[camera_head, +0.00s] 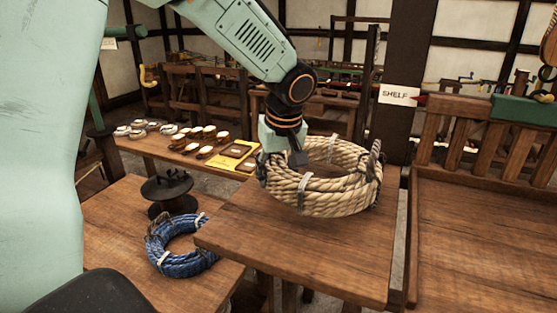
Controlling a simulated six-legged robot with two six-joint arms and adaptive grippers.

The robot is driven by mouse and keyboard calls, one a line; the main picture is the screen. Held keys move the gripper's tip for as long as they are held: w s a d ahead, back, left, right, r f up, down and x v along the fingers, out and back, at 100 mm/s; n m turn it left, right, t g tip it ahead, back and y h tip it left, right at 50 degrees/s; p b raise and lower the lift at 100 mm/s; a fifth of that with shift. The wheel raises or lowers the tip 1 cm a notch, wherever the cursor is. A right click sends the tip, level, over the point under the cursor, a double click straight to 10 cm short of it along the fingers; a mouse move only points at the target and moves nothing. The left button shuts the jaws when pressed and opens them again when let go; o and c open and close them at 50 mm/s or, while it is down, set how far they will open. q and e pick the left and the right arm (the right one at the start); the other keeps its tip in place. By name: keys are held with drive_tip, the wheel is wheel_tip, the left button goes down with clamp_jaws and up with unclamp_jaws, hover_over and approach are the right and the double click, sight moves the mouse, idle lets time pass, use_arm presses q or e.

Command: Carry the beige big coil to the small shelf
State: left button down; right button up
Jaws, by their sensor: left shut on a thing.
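The beige big coil (335,192) is a thick ring of rope bound with pale ties, in the middle of the head view. It is on or just above a small wooden table top (300,255); I cannot tell whether it touches. My left gripper (285,165) reaches down from above and is shut on the near left side of the coil's ring. Its fingertips are partly hidden by the rope. My right gripper is not in view.
A blue rope coil (181,246) lies on a lower wooden table (110,230) at left, beside a dark round stand (167,190). A bench behind holds several small coils and a yellow board (232,158). A slatted wooden rack (480,135) stands on the right.

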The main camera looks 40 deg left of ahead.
use_arm(q)
drive_tip(key=shift+a+f, duration=0.3)
drive_tip(key=shift+a, duration=0.05)
wheel_tip(320, 180, down, 3)
drive_tip(key=shift+s+d+r, duration=0.1)
drive_tip(key=shift+d+r, duration=0.05)
drive_tip(key=shift+r, duration=0.05)
drive_tip(key=shift+d+f, duration=0.1)
drive_tip(key=shift+f, duration=0.15)
drive_tip(key=c, duration=1)
unclamp_jaws()
drive_tip(key=shift+f, duration=0.15)
drive_tip(key=o, duration=0.4)
drive_tip(key=shift+s, duration=0.2)
drive_tip(key=shift+c, duration=0.2)
drive_tip(key=shift+w, duration=0.2)
